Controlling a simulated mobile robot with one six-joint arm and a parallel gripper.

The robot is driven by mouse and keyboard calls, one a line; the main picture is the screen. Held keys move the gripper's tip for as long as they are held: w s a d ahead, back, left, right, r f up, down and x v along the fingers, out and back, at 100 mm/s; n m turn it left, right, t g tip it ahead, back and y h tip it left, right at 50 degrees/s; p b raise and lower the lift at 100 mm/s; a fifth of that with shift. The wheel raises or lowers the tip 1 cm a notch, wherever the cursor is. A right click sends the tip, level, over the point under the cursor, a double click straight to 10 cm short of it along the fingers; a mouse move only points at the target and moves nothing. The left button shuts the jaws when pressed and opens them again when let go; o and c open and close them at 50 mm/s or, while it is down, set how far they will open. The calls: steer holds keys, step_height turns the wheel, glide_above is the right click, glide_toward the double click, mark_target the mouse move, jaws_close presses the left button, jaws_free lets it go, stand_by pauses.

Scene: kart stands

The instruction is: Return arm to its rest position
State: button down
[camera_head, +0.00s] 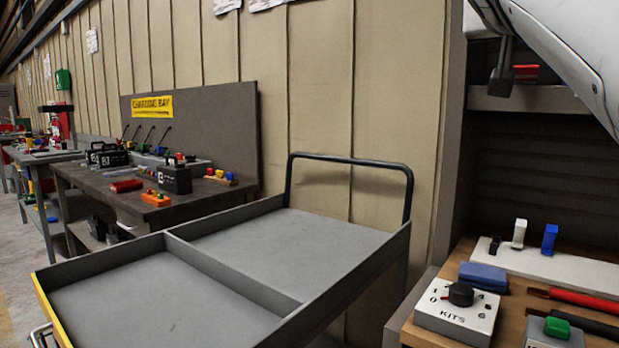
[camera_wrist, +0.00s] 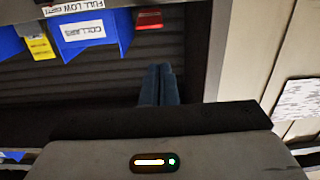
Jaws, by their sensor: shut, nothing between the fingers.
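My gripper (camera_wrist: 158,85) shows in the wrist view, its two blue-grey fingers lying together with nothing between them. It points toward a dark ribbed panel beneath a shelf with blue bins. It appears clear of the bins and the shelf. In the head view, a smooth white part of my arm (camera_head: 575,45) crosses the top right corner, in front of the shelf unit. The fingers cannot be made out with certainty in the head view.
A grey two-section cart tray (camera_head: 150,305) stands in front. At right, a wooden bench holds a KITS dial box (camera_head: 457,318), a blue cloth (camera_head: 483,276) and red-handled tools. Blue bins (camera_wrist: 88,32) and a red item (camera_wrist: 149,20) are near my gripper.

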steer(key=w+a+f+n+g+y+p, duration=0.1)
steer(key=a+f+n+g+y+p, duration=0.2)
steer(key=f+p, duration=0.45)
steer(key=w+a+f+n+g+y+p, duration=0.1)
steer(key=w+a+f+n+y+p, duration=0.1)
steer(key=a+f+y+p, duration=0.4)
steer(key=s+a+f+n+g+y+p, duration=0.1)
steer(key=s+a+f+g+p, duration=0.2)
steer(key=s+f+p, duration=0.4)
steer(key=s+a+f+n+g+y+p, duration=0.1)
steer(key=s+a+f+g+p, duration=0.2)
steer(key=s+f+p, duration=0.5)
steer(key=shift+a+n+g, duration=0.4)
steer(key=shift+a, duration=0.45)
